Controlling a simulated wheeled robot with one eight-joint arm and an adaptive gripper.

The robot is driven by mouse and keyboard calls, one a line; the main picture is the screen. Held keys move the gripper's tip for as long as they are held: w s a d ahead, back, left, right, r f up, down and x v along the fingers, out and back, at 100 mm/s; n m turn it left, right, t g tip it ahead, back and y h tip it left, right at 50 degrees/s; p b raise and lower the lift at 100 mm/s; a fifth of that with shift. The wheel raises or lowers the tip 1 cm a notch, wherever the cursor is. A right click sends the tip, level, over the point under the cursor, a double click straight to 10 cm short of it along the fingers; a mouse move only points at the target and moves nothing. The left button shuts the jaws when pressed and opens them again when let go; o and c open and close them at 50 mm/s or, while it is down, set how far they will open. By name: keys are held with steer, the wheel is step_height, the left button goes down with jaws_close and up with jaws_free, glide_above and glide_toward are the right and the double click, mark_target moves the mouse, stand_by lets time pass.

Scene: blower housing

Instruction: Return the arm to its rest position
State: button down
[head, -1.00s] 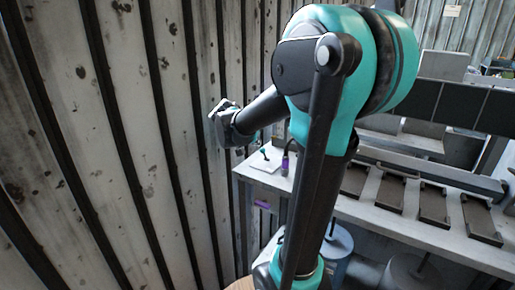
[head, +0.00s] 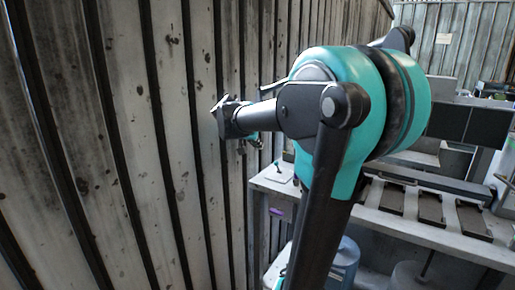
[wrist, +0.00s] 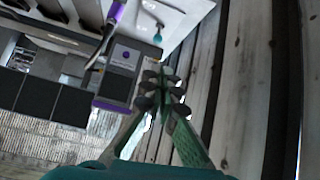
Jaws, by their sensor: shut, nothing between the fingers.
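My arm with teal and black links fills the middle of the head view. It bends at a large teal joint, and its end reaches left toward the slatted wall. My gripper (wrist: 163,92) shows in the wrist view with its fingertips together and nothing between them. In the head view the gripper is small and mostly hidden behind my wrist, so its fingers cannot be made out there.
A slatted wall (head: 150,130) stands close on the left. A grey workbench (head: 395,222) with several dark plates runs to the right, below and behind my arm. A blue container (head: 345,262) stands beneath it. A purple-and-grey box (wrist: 126,72) shows in the wrist view.

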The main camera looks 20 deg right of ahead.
stand_by(0.3)
steer(key=s+a+f+n+g+y, duration=0.1)
steer(key=s+a+f+n+y, duration=0.2)
steer(key=s+f, duration=1)
steer(key=s+a+f+n+g+y, duration=0.1)
steer(key=s+a+f+n+y, duration=0.3)
steer(key=s+a+f, duration=0.4)
steer(key=s+f+n, duration=0.1)
steer(key=s+f, duration=0.3)
steer(key=f, duration=0.2)
steer(key=shift+s+a, duration=0.4)
steer(key=shift+f, duration=0.1)
